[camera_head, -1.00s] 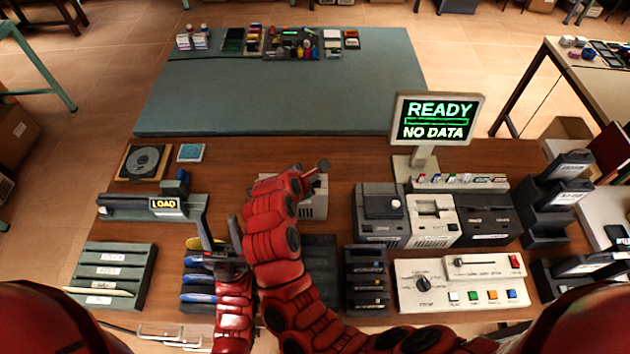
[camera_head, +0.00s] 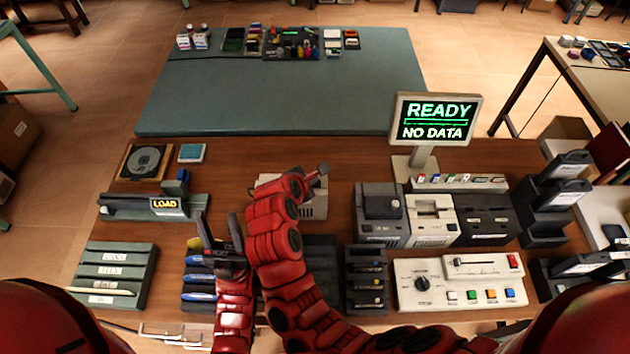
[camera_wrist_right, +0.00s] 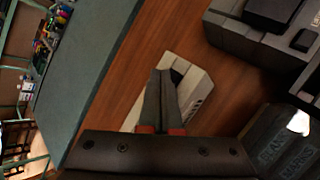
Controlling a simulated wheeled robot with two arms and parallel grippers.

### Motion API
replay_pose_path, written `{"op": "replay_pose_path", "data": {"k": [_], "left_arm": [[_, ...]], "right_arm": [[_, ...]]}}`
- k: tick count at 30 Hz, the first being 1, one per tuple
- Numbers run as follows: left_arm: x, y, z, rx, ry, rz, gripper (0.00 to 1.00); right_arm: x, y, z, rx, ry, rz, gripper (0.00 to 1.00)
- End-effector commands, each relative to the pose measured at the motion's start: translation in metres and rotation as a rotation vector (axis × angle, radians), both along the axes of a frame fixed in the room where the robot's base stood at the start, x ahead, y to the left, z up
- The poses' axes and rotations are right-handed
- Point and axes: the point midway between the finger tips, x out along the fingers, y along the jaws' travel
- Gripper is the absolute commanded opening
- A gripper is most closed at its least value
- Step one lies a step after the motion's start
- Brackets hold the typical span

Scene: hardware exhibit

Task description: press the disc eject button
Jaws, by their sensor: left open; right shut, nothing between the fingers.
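A beige device (camera_head: 320,206) stands mid-table, largely hidden behind my right arm in the head view. In the right wrist view the device (camera_wrist_right: 197,82) lies just beyond my right gripper (camera_wrist_right: 161,72), with a dark patch beside the fingertips. The right gripper's fingers are together and hold nothing; I cannot tell whether they touch the device. I cannot make out an eject button for certain. A disc (camera_head: 146,160) lies in a wooden-edged tray at the far left. My left gripper (camera_head: 218,222) is open and empty above the rack of blue-fronted items.
A monitor (camera_head: 436,119) reads READY, NO DATA. A LOAD unit (camera_head: 135,207) stands left. Several drive boxes (camera_head: 430,220) and a control panel (camera_head: 455,283) with coloured buttons stand right.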

Motion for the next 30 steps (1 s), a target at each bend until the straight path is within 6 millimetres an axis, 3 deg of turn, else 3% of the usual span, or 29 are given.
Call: {"op": "replay_pose_path", "data": {"k": [30], "left_arm": [[0.0, 0.0, 0.0048, 0.0, 0.0, 0.0, 0.5]], "right_arm": [[-0.0002, 0.0, -0.0061, -0.001, 0.001, 0.0, 0.0]]}}
